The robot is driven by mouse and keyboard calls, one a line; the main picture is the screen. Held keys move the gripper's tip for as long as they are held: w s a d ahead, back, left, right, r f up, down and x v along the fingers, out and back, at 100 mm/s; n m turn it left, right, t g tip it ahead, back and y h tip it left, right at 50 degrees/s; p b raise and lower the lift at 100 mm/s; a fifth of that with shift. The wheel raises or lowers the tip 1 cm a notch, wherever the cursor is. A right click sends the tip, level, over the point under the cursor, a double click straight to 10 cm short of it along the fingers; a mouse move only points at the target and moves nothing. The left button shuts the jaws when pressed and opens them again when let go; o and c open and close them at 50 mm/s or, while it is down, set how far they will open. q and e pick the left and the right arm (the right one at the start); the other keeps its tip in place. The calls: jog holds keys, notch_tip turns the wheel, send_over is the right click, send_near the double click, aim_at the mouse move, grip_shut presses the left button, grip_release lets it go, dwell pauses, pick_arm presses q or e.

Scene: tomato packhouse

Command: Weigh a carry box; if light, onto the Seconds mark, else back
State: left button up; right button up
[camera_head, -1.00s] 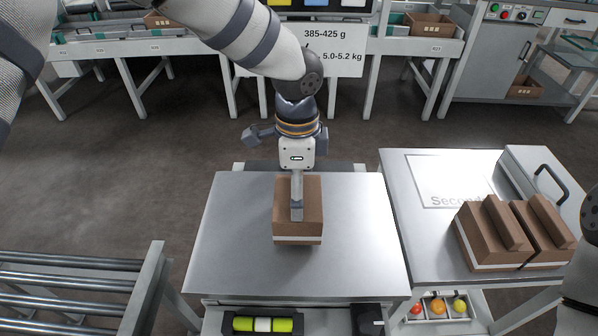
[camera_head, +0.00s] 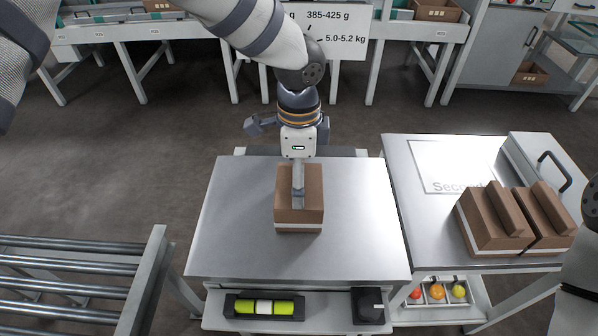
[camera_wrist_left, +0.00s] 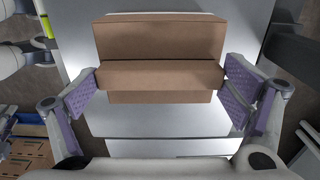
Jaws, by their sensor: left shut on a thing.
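A brown carry box (camera_head: 312,215) with a white band at its foot is at the middle of the grey metal plate (camera_head: 235,240). It also shows in the left wrist view (camera_wrist_left: 160,40). My left gripper (camera_head: 298,192) comes down from above and is shut on the raised handle ridge of this box, one pad at each end (camera_wrist_left: 162,78). I cannot tell whether the box rests on the plate or hangs just above it. The Seconds mark (camera_head: 440,165), a pale outlined square, lies bare on the right table. My right gripper is out of view.
Two more brown boxes (camera_head: 490,225) stand on the right table beside the mark, by a grey case with a dark handle (camera_head: 550,165). A shelf below holds a yellow-green bar unit (camera_head: 264,307) and a black device (camera_head: 369,305). A roller conveyor (camera_head: 70,280) is at left.

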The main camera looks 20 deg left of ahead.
pick_arm(q)
jog(key=shift+f, duration=0.1)
jog(key=o, duration=1)
jog(key=shift+c, duration=0.2)
jog(key=shift+r+p, duration=0.95)
jog(key=shift+r, duration=2.55)
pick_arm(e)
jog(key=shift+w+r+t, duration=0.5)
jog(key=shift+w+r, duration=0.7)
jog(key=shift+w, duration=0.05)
